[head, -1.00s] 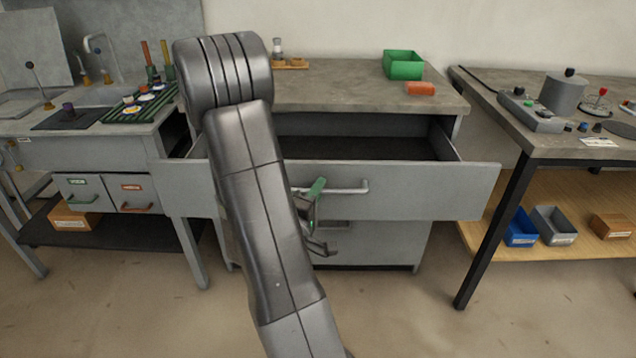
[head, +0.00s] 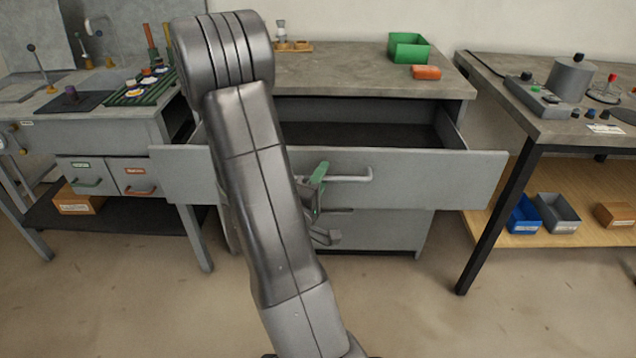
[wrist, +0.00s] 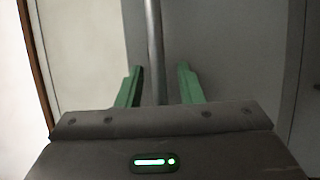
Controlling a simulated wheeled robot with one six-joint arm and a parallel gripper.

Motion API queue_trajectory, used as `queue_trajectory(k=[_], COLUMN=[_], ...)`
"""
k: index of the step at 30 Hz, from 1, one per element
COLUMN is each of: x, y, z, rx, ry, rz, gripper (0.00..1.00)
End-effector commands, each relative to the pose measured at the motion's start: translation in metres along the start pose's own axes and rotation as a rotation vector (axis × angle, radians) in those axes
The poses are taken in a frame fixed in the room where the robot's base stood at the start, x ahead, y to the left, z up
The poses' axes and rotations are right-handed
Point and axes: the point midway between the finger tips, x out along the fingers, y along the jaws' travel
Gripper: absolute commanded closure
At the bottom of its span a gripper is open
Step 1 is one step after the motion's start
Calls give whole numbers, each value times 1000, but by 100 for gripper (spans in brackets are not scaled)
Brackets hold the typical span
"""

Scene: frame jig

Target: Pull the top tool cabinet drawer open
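The grey cabinet's top drawer (head: 420,178) stands well out, and its dark empty inside shows in the head view. Its bar handle (head: 352,178) is on the front and shows in the wrist view as a pale upright bar (wrist: 154,45). My gripper (head: 318,180) is at the handle's left part, partly hidden by my arm. In the wrist view its two green fingers (wrist: 159,72) are apart, one on each side of the bar, with gaps visible on both sides. The drawer below (head: 385,230) is shut.
A green bin (head: 409,47) and an orange block (head: 426,72) stand on the cabinet top. A bench (head: 560,130) with devices is close on the right, and a sink bench (head: 90,128) is on the left. Bare floor lies in front.

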Motion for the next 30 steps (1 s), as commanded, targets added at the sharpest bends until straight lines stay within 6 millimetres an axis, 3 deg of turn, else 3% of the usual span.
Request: queue_trajectory(k=[5, 21, 30], x=[-11, -91, -125], y=[-1, -1, 0], z=[-1, -1, -1], rx=[0, -2, -2], ry=[3, 6, 4], rz=[-2, -2, -2], gripper=[66, 66, 66])
